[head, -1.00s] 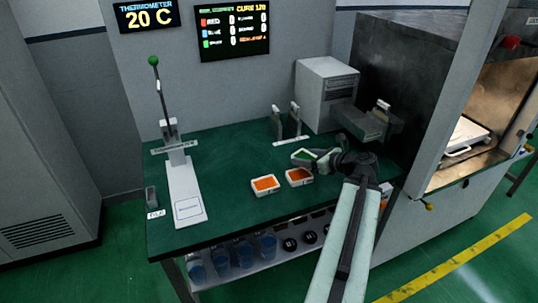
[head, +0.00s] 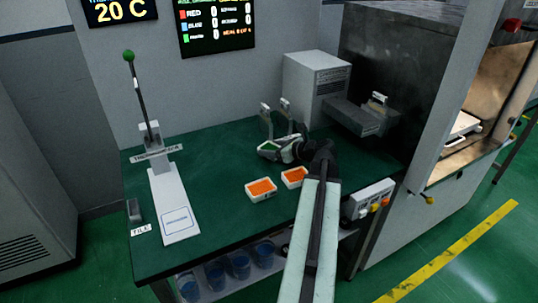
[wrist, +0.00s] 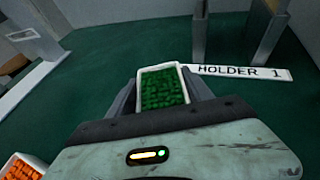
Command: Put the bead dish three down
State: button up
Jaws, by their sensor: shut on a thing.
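My gripper (head: 283,149) is shut on a white dish of green beads (head: 268,146), in front of the posts of the holder (head: 267,122). In the wrist view the green bead dish (wrist: 162,88) sits between my two fingers, level, its beads inside. The strip marked HOLDER 1 (wrist: 240,73) lies just beyond it. Whether the dish touches the table is hard to tell. Two white dishes of orange beads, a left one (head: 261,189) and a right one (head: 294,177), stand on the green table nearer the front. One orange dish (wrist: 22,170) shows at the lower left of the wrist view.
A lever press (head: 165,190) stands on the left of the table (head: 215,170). A grey box (head: 314,88) is at the back right, beside the dark machine with its open chamber. A switch box (head: 370,200) is at the right front edge. Table between press and dishes is clear.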

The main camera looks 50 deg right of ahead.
jog(key=o, duration=1.6)
jog(key=shift+f, duration=0.1)
jog(key=shift+c, duration=0.2)
jog(key=shift+r, duration=0.2)
jog(key=p+v, duration=0.5)
jog(key=v, duration=0.7)
jog(key=shift+a+r, duration=0.1)
